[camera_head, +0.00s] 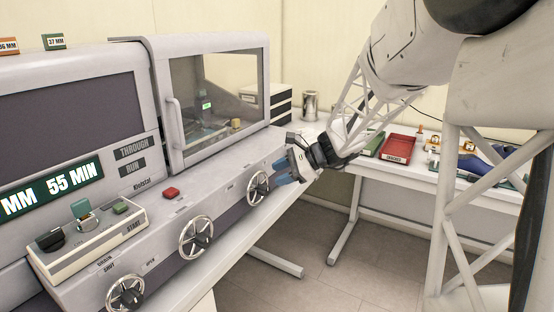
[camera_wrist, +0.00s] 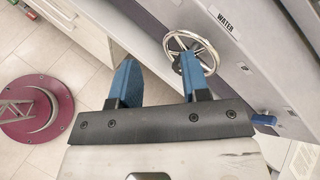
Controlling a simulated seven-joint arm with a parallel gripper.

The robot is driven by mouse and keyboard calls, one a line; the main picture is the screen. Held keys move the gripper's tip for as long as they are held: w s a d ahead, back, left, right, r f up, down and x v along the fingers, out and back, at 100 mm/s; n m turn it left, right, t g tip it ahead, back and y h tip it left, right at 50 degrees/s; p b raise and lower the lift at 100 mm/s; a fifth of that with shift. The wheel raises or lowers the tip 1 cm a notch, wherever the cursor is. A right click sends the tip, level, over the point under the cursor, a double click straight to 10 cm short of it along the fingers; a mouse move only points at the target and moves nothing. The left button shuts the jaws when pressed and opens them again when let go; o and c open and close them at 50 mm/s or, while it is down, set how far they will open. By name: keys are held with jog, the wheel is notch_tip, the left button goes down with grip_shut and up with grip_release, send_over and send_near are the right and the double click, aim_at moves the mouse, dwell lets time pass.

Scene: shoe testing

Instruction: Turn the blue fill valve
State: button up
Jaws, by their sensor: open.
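A small blue handle (camera_wrist: 264,119) sticks out from the machine's grey front panel in the wrist view, right of my gripper (camera_wrist: 157,75); it looks like the blue fill valve. I cannot make it out in the head view. A metal handwheel (camera_wrist: 207,42) sits on the panel beside a WATER label (camera_wrist: 224,22). The right finger overlaps this wheel in the picture; I cannot tell if they touch. In the head view my gripper (camera_head: 287,172) is at the right end of the panel, just right of the rightmost handwheel (camera_head: 249,190). Its blue fingers are apart with nothing between them.
Two more handwheels, the middle one (camera_head: 184,238) and the left one (camera_head: 115,294), line the machine front. A control box (camera_head: 95,250) and a red button (camera_head: 171,192) sit above. A side table holds a red tray (camera_head: 398,147). The floor (camera_head: 310,255) before the panel is open.

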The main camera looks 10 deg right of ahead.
jog(key=w+d+f+m+t, duration=0.4)
jog(key=w+d, duration=0.4)
jog(key=w, duration=0.2)
jog(key=w+d+f+m+t+y, duration=0.1)
jog(key=w+d+f+m+t, duration=0.3)
jog(key=w+d+m, duration=0.3)
jog(key=w+d+f, duration=0.1)
jog(key=w+d, duration=0.1)
jog(key=w, duration=0.2)
jog(key=shift+w+d+f+t+y, duration=0.2)
jog(key=shift+w+f+t+y, duration=0.1)
jog(key=shift+x, duration=3.9)
jog(key=shift+f, duration=0.1)
grip_shut()
